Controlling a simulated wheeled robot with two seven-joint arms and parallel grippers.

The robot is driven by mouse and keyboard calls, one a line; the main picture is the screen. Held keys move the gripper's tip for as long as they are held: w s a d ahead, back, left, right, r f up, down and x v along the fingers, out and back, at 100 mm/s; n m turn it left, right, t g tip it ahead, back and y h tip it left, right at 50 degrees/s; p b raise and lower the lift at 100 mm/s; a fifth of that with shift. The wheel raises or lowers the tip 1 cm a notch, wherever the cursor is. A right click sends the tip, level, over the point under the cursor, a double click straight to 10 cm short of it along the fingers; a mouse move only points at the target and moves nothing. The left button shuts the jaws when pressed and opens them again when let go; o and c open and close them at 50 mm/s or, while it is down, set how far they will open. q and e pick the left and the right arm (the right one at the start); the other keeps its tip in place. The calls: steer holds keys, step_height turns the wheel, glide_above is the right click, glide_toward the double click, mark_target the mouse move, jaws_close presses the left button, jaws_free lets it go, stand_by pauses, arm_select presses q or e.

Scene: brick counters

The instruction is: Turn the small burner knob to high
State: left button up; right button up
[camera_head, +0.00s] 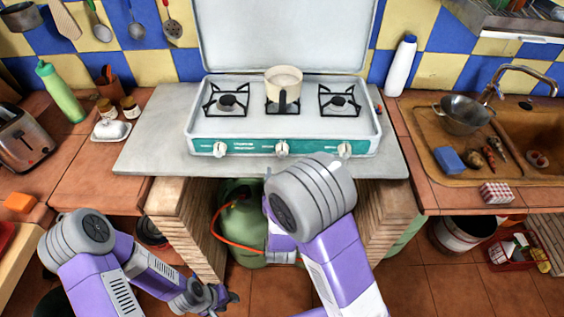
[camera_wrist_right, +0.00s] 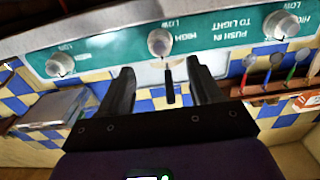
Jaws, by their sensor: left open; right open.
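The white stove has a green front panel (camera_head: 258,146) with three pale knobs: left (camera_head: 220,149), middle (camera_head: 281,149) and right (camera_head: 344,150). I cannot tell from the pictures which one is the small burner knob. In the right wrist view, my open right gripper (camera_wrist_right: 161,72) points at the panel, its two dark fingers on either side below the middle knob (camera_wrist_right: 160,42). The fingers look empty and do not visibly touch the knob. In the head view my right arm hides this gripper. My left gripper (camera_head: 208,298) is open and empty, low at the left, far from the stove.
A cream pot (camera_head: 284,78) stands on the middle burner. The left burner (camera_head: 227,101) and right burner (camera_head: 339,101) are bare. A green gas cylinder (camera_head: 238,222) with an orange hose stands under the grey counter (camera_head: 160,135). A sink (camera_head: 520,130) is at the right.

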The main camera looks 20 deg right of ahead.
mark_target(282, 156)
steer(key=x, duration=0.7)
steer(key=shift+w, duration=0.2)
steer(key=c, duration=1)
steer(key=shift+c, duration=0.2)
